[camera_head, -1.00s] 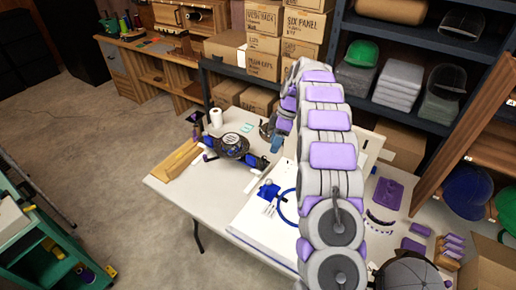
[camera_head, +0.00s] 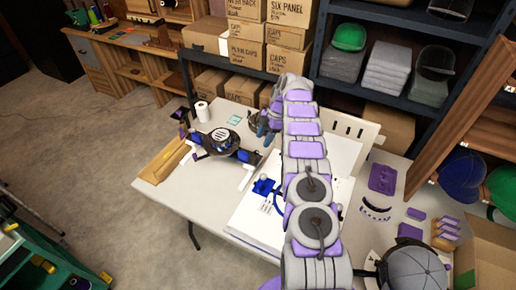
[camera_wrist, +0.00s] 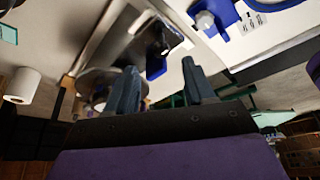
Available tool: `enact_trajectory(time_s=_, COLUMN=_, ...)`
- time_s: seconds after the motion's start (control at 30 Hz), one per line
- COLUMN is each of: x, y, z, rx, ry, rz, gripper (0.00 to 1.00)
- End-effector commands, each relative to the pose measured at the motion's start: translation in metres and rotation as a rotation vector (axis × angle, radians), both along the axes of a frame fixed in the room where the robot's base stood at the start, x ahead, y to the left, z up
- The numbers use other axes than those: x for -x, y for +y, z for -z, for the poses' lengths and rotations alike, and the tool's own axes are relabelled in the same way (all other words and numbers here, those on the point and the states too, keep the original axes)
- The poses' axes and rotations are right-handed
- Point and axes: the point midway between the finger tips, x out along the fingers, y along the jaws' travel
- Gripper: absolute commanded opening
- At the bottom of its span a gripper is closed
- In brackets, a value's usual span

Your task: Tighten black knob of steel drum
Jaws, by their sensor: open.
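A dark, round device (camera_head: 222,141) with blue and black side parts lies on the white table; it may be the steel drum. In the wrist view a shiny steel plate and round drum-like body (camera_wrist: 98,82) show tilted, just left of and beyond my fingers. A small dark part (camera_wrist: 165,50) sits at the plate's end; I cannot tell if it is the black knob. My gripper (camera_wrist: 161,86) is open, with nothing between its two fingers. In the head view my gripper (camera_head: 262,124) is small, partly behind my arm, right of the round device.
Shelves with boxes (camera_head: 238,42) stand behind. A green cart (camera_head: 40,255) is at lower left, with open floor between.

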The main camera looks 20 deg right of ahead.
Motion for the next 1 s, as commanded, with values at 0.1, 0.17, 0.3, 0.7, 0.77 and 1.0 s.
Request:
enact_trajectory(time_s=0.1, x=0.002, y=0.008, z=0.013, rx=-0.002, ry=0.008, rz=-0.002, gripper=0.53)
enact_trajectory(time_s=0.17, x=0.002, y=0.012, z=0.023, rx=-0.002, ry=0.008, rz=-0.002, gripper=0.53)
enact_trajectory(time_s=0.3, x=0.002, y=0.02, z=0.044, rx=-0.002, ry=0.007, rz=-0.002, gripper=0.53)
enact_trajectory(time_s=0.7, x=0.002, y=0.025, z=0.058, rx=-0.002, ry=0.003, rz=0.0, gripper=0.53)
enact_trajectory(time_s=0.77, x=0.002, y=0.025, z=0.058, rx=-0.002, ry=0.003, rz=0.0, gripper=0.5)
enact_trajectory(time_s=1.0, x=0.002, y=0.025, z=0.058, rx=-0.001, ry=0.003, rz=0.0, gripper=0.27)
